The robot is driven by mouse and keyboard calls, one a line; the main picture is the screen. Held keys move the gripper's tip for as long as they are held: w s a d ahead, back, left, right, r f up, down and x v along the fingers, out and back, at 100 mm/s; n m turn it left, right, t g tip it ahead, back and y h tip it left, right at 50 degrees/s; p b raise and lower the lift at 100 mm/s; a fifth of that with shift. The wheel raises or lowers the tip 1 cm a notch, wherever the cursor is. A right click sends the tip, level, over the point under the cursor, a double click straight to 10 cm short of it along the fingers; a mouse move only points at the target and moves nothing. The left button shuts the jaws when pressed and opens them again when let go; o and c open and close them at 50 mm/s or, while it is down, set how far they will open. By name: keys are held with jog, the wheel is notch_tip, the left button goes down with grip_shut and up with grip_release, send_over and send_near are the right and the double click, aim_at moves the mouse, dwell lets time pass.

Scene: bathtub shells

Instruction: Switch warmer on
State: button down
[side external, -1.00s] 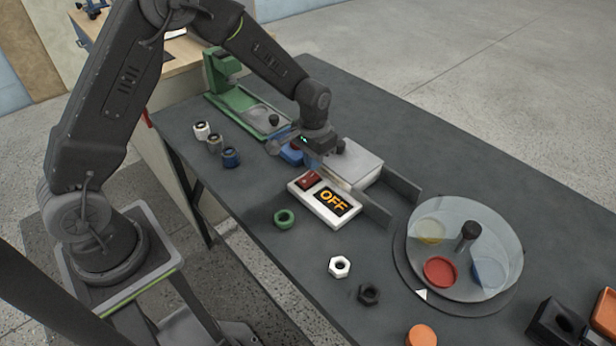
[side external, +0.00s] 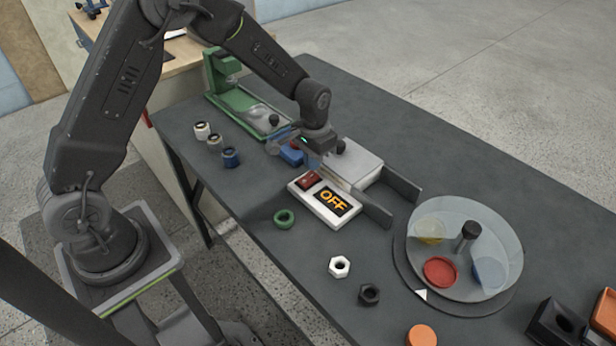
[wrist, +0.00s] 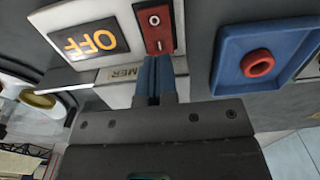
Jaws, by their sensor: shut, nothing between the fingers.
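The warmer's white switch panel (side external: 325,200) stands on the table and its display (side external: 332,201) reads OFF in orange. The red rocker switch (side external: 308,179) sits at the panel's left end. The light warmer block (side external: 358,163) lies behind the panel.
A round turntable (side external: 462,250) stands to the right. Small jars (side external: 231,157) stand at the left.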

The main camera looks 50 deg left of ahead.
jog(key=shift+f, duration=1.4)
dwell(0.7)
jog(key=shift+r, duration=3.55)
jog(key=shift+r, duration=0.3)
notch_tip(320, 180, up, 7)
jog(key=t, duration=0.1)
send_over(313, 175)
jog(key=s, duration=0.4)
jog(key=s+r+t, duration=0.2)
jog(key=s+r, duration=0.4)
jog(key=r, duration=0.2)
jog(key=s+r+t, duration=0.2)
jog(key=s+r, duration=0.1)
jog(key=s, duration=1.1)
jog(key=shift+s+d+r+t, duration=0.25)
jog(key=shift+d+r+t, duration=0.05)
jog(key=shift+d+r, duration=0.05)
